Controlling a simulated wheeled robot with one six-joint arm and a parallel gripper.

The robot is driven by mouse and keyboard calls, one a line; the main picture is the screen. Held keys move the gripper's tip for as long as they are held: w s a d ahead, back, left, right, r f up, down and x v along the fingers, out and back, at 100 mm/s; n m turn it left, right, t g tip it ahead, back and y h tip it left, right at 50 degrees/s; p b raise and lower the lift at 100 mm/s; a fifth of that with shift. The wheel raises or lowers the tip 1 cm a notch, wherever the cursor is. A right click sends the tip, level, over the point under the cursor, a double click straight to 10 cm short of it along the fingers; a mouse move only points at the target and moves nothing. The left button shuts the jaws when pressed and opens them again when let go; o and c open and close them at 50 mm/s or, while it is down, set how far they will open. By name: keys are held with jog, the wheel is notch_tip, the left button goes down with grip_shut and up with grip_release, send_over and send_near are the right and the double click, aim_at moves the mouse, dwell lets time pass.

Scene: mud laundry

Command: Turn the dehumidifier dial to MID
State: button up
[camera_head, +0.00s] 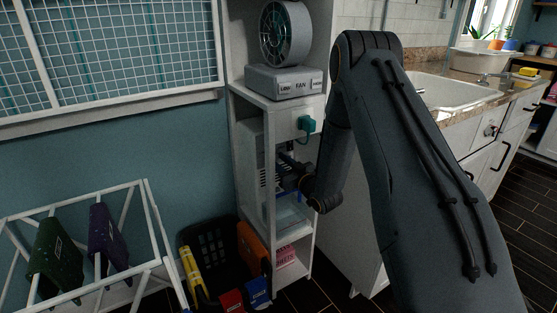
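A pale appliance with dark vent slots (265,178), which looks like the dehumidifier, stands inside the narrow white shelf unit below the fan. A clear bluish bin or tank (288,218) shows just beneath it. I cannot make out the dial or its labels; my gripper and wrist cover that area. My dark gripper (287,165) reaches into the shelf opening, close in front of the appliance. Its fingers are small and dark, so I cannot tell whether they are open, shut or touching the dial.
A grey fan (285,34) stands above on a base marked FAN (284,82). A teal plug (306,124) sits on the shelf unit's front. A black basket (209,259), colored boxes and a white drying rack (150,205) crowd the lower left. A sink counter (450,113) is right.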

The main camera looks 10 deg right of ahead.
jog(key=m+p, duration=0.1)
jog(key=m, duration=0.6)
jog(key=shift+a+f+p, duration=0.1)
jog(key=shift+p, duration=0.25)
dwell(0.4)
jog(key=o, duration=1)
jog(key=shift+o, duration=0.2)
jog(key=v, duration=0.8)
jog(key=shift+a, duration=0.1)
